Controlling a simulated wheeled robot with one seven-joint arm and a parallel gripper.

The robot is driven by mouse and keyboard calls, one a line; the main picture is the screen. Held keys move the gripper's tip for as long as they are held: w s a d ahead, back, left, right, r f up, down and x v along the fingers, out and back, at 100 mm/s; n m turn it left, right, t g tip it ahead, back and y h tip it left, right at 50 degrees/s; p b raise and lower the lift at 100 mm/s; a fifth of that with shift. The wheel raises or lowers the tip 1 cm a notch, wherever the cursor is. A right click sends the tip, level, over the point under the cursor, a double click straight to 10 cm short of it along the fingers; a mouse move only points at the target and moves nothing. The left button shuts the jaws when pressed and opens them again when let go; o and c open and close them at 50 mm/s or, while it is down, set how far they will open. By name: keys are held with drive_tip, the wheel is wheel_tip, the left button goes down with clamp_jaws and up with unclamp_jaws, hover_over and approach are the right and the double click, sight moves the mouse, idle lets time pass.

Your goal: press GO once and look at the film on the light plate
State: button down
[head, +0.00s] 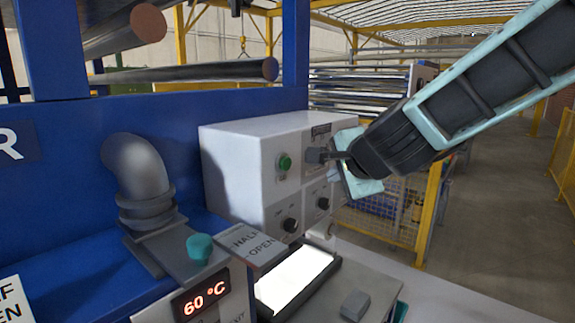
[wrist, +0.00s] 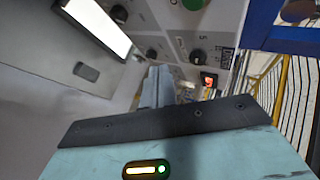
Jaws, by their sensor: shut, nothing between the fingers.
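A green button (head: 285,162) sits on the front of the white control box (head: 240,165); I cannot read a GO label. It also shows at the top edge of the wrist view (wrist: 194,4). My gripper (head: 312,155) is shut and empty, in front of the box to the right of the green button. Its closed fingers also show in the wrist view (wrist: 158,75). The light plate (head: 295,278) glows white below the box; it is partly in the wrist view (wrist: 95,22). I cannot make out a film on it.
Black knobs (head: 290,225) sit low on the box face. A red-lit control (wrist: 208,80) shows beyond the fingers. A small grey block (head: 355,305) lies right of the plate.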

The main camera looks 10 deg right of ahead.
drive_tip(key=w+a+p, duration=0.1)
drive_tip(key=w+a, duration=0.4)
drive_tip(key=w, duration=0.2)
drive_tip(key=shift+p, duration=0.4)
drive_tip(key=shift+w+a, duration=0.15)
idle(1.8)
drive_tip(key=shift+w+a, duration=0.2)
drive_tip(key=shift+w, duration=0.05)
drive_tip(key=shift+w+a+p, duration=0.3)
drive_tip(key=shift+w+p, duration=0.1)
drive_tip(key=shift+p, duration=0.05)
idle(0.7)
drive_tip(key=shift+s+d, duration=0.1)
drive_tip(key=shift+s, duration=0.05)
drive_tip(key=shift+s+d+b, duration=0.3)
drive_tip(key=shift+s+d, duration=0.15)
drive_tip(key=shift+s, duration=0.15)
drive_tip(key=s+d, duration=0.1)
drive_tip(key=s, duration=0.1)
drive_tip(key=s+d+b, duration=0.1)
drive_tip(key=s+d, duration=0.1)
idle(0.7)
